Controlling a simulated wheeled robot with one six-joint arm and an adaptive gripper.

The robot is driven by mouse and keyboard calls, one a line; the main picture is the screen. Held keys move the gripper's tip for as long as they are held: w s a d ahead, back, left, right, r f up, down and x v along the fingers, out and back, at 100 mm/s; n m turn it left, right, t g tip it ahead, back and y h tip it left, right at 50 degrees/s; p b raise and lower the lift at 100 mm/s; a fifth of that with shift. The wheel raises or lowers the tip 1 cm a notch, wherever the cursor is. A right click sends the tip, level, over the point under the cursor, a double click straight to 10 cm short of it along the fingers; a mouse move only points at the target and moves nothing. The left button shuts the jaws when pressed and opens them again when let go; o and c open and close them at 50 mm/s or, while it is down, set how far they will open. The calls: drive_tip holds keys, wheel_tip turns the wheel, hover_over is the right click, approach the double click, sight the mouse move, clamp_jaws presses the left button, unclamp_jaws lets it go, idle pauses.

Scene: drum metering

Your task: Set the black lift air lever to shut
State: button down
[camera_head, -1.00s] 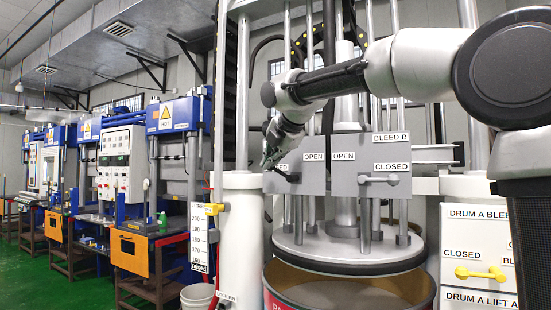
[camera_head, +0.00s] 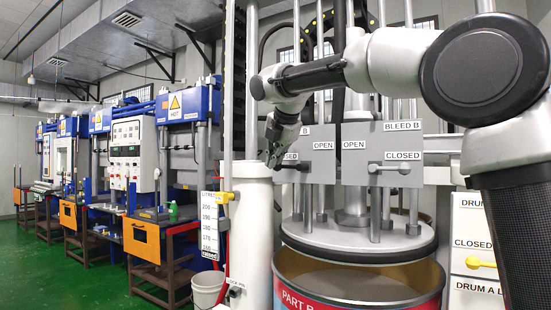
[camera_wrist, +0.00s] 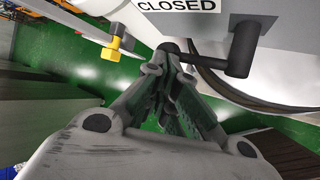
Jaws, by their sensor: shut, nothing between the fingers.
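The black lever (camera_head: 297,166) sits on the left grey panel in the head view, partly hidden by my gripper. In the wrist view the black lever (camera_wrist: 208,58) lies roughly level under a CLOSED label (camera_wrist: 180,5), its arm reaching left from a pivot on the panel. My gripper (camera_head: 272,160) is at the panel's left edge, beside the lever's left end. In the wrist view my gripper (camera_wrist: 162,62) is shut and empty, its tips close to the lever's rounded end. I cannot tell whether they touch.
A grey lever (camera_head: 390,167) sits on the BLEED B panel to the right, and a yellow lever (camera_head: 480,263) on a white box. A yellow pointer (camera_head: 226,197) is on the litre scale. An open drum (camera_head: 300,290) stands below.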

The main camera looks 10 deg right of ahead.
idle(0.3)
drive_tip(key=w+a+r+v, duration=0.1)
drive_tip(key=a+v, duration=0.1)
drive_tip(key=v, duration=1.2)
wheel_tip(320, 180, down, 9)
drive_tip(key=a+m+g, duration=0.1)
drive_tip(key=a+m, duration=0.1)
drive_tip(key=m, duration=0.6)
drive_tip(key=s+d+f+m+g, duration=0.2)
drive_tip(key=s+d+f+m, duration=0.3)
drive_tip(key=f, duration=0.4)
drive_tip(key=s+d+f+m, duration=0.7)
drive_tip(key=s+d+f, duration=0.3)
drive_tip(key=s+d, duration=0.1)
drive_tip(key=s+d+f+m+g+h, duration=0.1)
drive_tip(key=s+d+f+m, duration=0.6)
drive_tip(key=s+d+f, duration=0.3)
drive_tip(key=s+d, duration=0.2)
drive_tip(key=d, duration=0.2)
drive_tip(key=shift+h, duration=0.3)
